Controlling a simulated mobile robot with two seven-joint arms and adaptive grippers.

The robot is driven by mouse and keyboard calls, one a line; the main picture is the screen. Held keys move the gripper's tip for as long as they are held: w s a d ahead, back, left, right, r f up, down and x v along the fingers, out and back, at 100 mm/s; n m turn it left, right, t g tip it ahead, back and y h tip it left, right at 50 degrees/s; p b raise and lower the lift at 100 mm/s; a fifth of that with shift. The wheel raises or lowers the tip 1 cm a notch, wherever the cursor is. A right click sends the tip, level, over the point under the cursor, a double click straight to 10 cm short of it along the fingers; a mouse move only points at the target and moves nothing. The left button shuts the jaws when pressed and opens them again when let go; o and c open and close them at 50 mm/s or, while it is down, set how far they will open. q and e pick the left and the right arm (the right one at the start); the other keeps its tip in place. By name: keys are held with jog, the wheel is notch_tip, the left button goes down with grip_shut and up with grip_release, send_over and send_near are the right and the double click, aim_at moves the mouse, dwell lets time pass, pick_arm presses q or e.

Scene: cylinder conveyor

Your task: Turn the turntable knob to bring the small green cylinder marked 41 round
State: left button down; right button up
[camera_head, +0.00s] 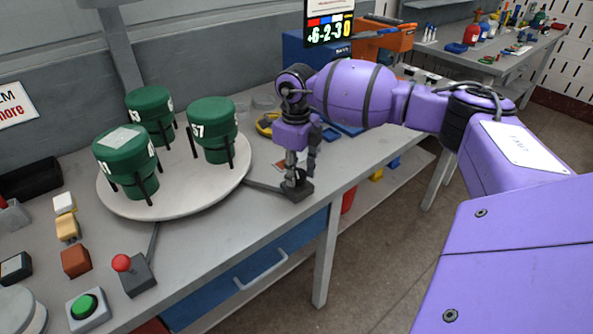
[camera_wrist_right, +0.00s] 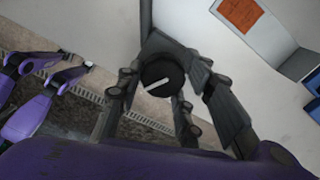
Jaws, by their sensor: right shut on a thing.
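The round pale turntable (camera_head: 185,205) on the bench carries green cylinders held by dark posts. The front one (camera_head: 120,165) has a pale label on top and a marking on its side that I cannot read fully. The right one (camera_head: 218,142) shows 57. The back one (camera_head: 150,103) is partly hidden. The dark knob (camera_head: 297,188) sits on a base right of the turntable, joined to it by a bar. My right gripper (camera_head: 299,170) is shut on the knob; in the right wrist view the knob (camera_wrist_right: 162,80) with its white line lies between the fingers. My left gripper is not in the head view.
A red-topped joystick (camera_head: 130,270), a green button (camera_head: 86,306) and small blocks (camera_head: 67,228) stand front left. A blue bin (camera_head: 305,52), an orange bin (camera_head: 385,38) and a number display (camera_head: 329,28) stand behind my right arm.

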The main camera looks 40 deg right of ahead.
jog(key=shift+s+a+f, duration=0.2)
jog(key=shift+a+f, duration=0.1)
jog(key=shift+f, duration=0.05)
jog(key=shift+n, duration=0.3)
jog(key=o, duration=1.1)
jog(key=shift+r, duration=0.1)
jog(key=shift+c, duration=0.2)
jog(key=shift+w+d+r, duration=0.1)
jog(key=shift+d+r, duration=0.05)
jog(key=shift+r, duration=0.35)
notch_tip(320, 180, up, 11)
jog(key=shift+r, duration=0.1)
jog(key=shift+c, duration=0.4)
